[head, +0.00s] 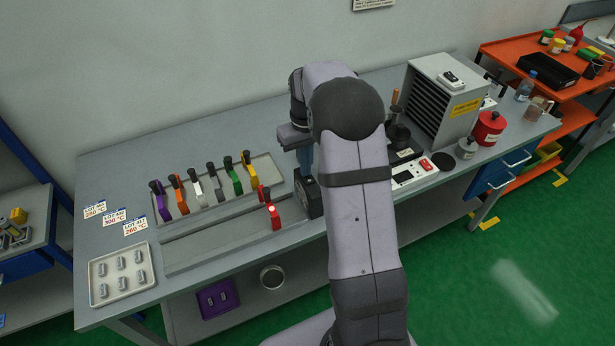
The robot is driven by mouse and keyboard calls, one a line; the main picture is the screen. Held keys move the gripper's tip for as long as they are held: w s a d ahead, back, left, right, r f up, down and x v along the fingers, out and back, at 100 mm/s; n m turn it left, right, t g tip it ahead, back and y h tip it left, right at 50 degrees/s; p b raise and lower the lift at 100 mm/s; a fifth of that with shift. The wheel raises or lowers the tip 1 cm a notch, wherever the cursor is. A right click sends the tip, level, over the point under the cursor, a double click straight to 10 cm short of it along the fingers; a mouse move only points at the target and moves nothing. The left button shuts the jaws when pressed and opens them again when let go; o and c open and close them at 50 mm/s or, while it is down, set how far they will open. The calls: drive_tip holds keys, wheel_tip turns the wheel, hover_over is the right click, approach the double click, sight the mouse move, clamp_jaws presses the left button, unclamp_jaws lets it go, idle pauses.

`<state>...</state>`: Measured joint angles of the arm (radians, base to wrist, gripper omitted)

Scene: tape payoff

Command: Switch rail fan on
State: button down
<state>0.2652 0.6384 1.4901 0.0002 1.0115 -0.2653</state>
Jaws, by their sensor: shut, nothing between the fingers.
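A small black box (309,195) with a round front stands at the right end of the long grey rail (212,234); it looks like the rail fan, but its switch cannot be made out. My gripper (304,163) hangs just above and behind that box, left of my forearm. Its slim bluish fingers look closed and empty, partly hidden by the box and arm. Whether the fingertips touch the box cannot be told. A red-handled piece (273,215) sits on the rail just left of the box.
A tray (271,177) of several coloured handled pieces lies behind the rail. A pale tray (97,293) of small metal parts is front left. A white control box (413,174) with a red switch and a louvred grey cabinet (440,95) stand right of my arm.

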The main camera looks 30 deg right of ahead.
wheel_tip(320, 180, up, 7)
drive_tip(key=p, duration=0.6)
idle(0.5)
idle(0.3)
drive_tip(key=s+a, duration=0.6)
drive_tip(key=s, duration=0.6)
drive_tip(key=s+a, duration=0.6)
drive_tip(key=s, duration=0.6)
drive_tip(key=shift+s+a+f, duration=0.2)
drive_tip(key=shift+a+f, duration=0.1)
drive_tip(key=shift+f, duration=0.15)
